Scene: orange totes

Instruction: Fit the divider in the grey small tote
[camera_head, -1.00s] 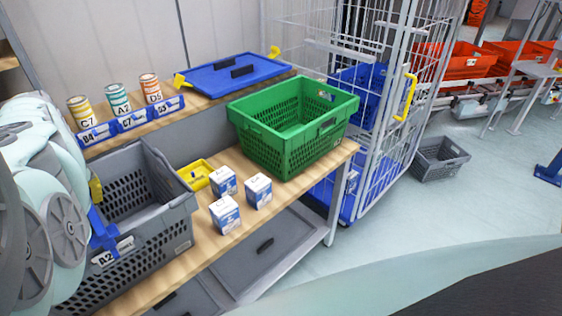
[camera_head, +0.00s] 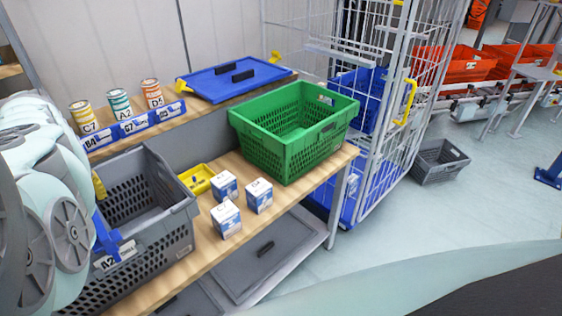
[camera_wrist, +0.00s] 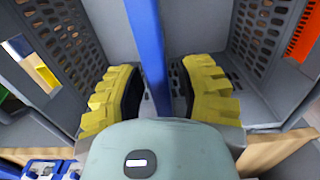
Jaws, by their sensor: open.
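The grey small tote (camera_head: 165,247) stands on the wooden bench at the left, with an A2 label on its near side. In the wrist view its perforated grey wall (camera_wrist: 262,32) and floor show around the fingers. The blue divider (camera_wrist: 150,50) runs down the middle of the wrist view, inside the tote. In the head view a blue part (camera_head: 104,238) shows at the tote's near rim. My gripper (camera_wrist: 150,95) is open, with yellow fingers on either side of the divider and visible gaps. Whether the divider is fully seated is hidden.
A green crate (camera_head: 270,150), a yellow tray (camera_head: 199,178) and white-blue boxes (camera_head: 258,195) stand to the right on the bench. Cans (camera_head: 119,102) and a blue lid (camera_head: 228,81) are on the rear shelf. A wire cage trolley (camera_head: 402,110) stands beyond the bench.

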